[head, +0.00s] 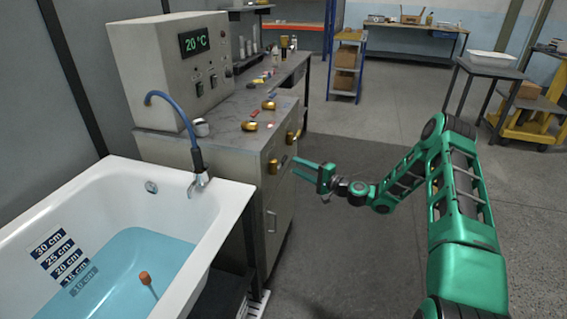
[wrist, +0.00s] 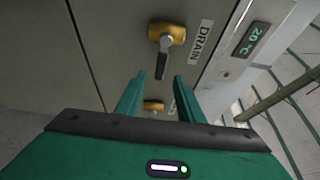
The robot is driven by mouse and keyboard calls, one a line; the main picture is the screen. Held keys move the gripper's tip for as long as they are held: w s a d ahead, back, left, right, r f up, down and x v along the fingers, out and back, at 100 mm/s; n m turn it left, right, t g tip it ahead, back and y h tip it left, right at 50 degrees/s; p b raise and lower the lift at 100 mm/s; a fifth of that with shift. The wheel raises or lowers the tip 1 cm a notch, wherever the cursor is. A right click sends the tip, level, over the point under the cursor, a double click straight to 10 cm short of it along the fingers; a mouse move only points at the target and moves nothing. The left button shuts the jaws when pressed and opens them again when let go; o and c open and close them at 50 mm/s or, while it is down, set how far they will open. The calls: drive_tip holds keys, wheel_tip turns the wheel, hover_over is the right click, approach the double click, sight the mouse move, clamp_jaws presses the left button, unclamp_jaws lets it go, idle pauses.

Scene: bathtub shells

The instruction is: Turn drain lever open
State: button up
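The drain lever (wrist: 162,60) shows in the wrist view as a dark grey handle on a brass valve body (wrist: 170,32), beside a white label (wrist: 199,40) reading DRAIN. It points down the picture toward the gap between my fingers. My gripper (wrist: 157,82) is open and empty, its green fingers spread, with no visible contact on the lever. In the head view my gripper (head: 295,166) is in front of the grey cabinet (head: 245,190), close to two brass valves, one nearer (head: 273,166) and one farther (head: 290,137). I cannot tell there which is the drain.
A second brass valve (wrist: 153,105) shows between my fingers in the wrist view; its label is partly hidden. A white bathtub (head: 225,200) with blue water stands left of the cabinet. A control box (head: 170,70) reads 20 °C.

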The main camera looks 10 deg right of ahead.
sight(284, 160)
drive_tip(key=x, duration=0.8)
drive_tip(key=shift+c, duration=0.6)
clamp_jaws()
